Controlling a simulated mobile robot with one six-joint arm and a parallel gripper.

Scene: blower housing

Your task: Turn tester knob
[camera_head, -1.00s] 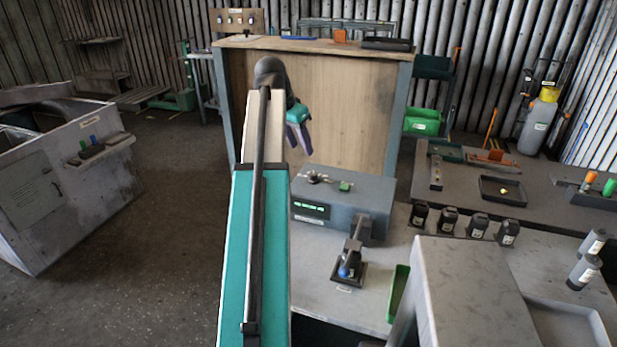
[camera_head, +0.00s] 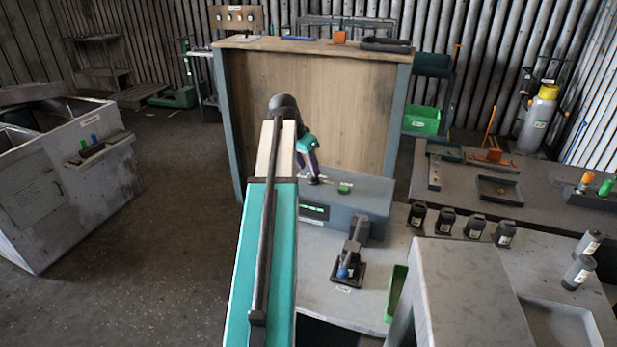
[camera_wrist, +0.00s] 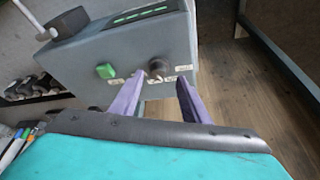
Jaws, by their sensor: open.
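The tester is a grey box (camera_head: 366,193) on the bench, with a green display on its front. The wrist view shows its top face (camera_wrist: 122,55) with a green button (camera_wrist: 105,71) and a dark round knob (camera_wrist: 157,67) beside small white labels. My gripper (camera_wrist: 155,95) is open, its two purple fingers apart and pointing toward the knob. The knob shows between the fingertips; I cannot tell if the fingers are level with it, and no contact shows. In the head view my gripper (camera_head: 312,175) is over the tester's left end, mostly hiding the knob.
A dark clamp fixture (camera_head: 350,262) stands in front of the tester. A green bin (camera_head: 396,292) and several black bottles (camera_head: 446,219) are to the right. A tall wooden panel (camera_head: 330,110) stands behind. In the wrist view a dark block (camera_wrist: 68,22) sits on the left.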

